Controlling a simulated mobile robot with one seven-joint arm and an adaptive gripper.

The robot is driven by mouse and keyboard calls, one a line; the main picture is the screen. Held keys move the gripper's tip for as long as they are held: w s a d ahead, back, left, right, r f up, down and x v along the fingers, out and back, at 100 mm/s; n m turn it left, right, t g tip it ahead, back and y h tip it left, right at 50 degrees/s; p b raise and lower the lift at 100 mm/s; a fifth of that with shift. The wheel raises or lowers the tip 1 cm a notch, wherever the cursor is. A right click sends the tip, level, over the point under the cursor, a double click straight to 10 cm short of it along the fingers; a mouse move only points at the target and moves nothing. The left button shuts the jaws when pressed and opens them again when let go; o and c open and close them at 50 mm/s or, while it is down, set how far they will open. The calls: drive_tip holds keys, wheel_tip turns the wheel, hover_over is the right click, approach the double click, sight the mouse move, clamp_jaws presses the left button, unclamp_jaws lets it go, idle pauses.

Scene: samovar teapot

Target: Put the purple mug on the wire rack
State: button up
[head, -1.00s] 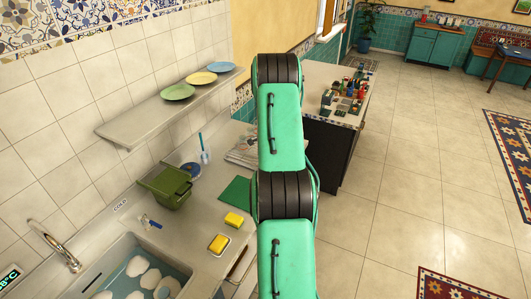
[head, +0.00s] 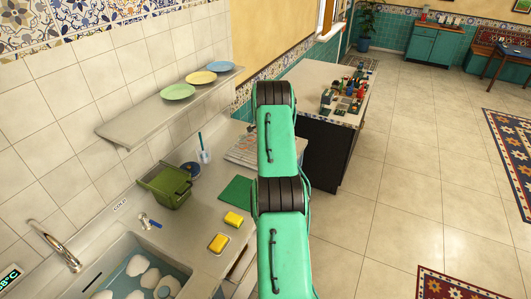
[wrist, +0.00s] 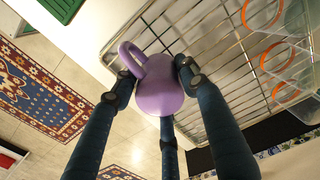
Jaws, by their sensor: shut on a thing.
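In the wrist view my gripper (wrist: 158,88) has its three dark fingers closed around the purple mug (wrist: 160,96). The mug's looped handle points to the upper left. The wire rack (wrist: 222,52) shows beyond the mug, and the mug overlaps its wires in that view. I cannot tell the gap between mug and rack. In the head view the wire rack (head: 240,153) lies on the counter, partly hidden by my arm. My gripper and the mug are hidden behind my arm in that view.
Clear glasses with orange rims (wrist: 283,68) stand on one side of the rack. A green mat (head: 236,193), yellow sponges (head: 233,219), a green bin (head: 168,186) and a brush holder (head: 204,155) are on the counter. A shelf with plates (head: 178,92) hangs above.

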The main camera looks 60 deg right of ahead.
drive_tip(key=shift+w+d, duration=0.3)
drive_tip(key=shift+d, duration=0.15)
drive_tip(key=shift+f, duration=1.8)
drive_tip(key=o, duration=1.2)
drive_tip(key=shift+f, duration=0.1)
wheel_tip(320, 180, up, 12)
drive_tip(key=shift+r, duration=0.1)
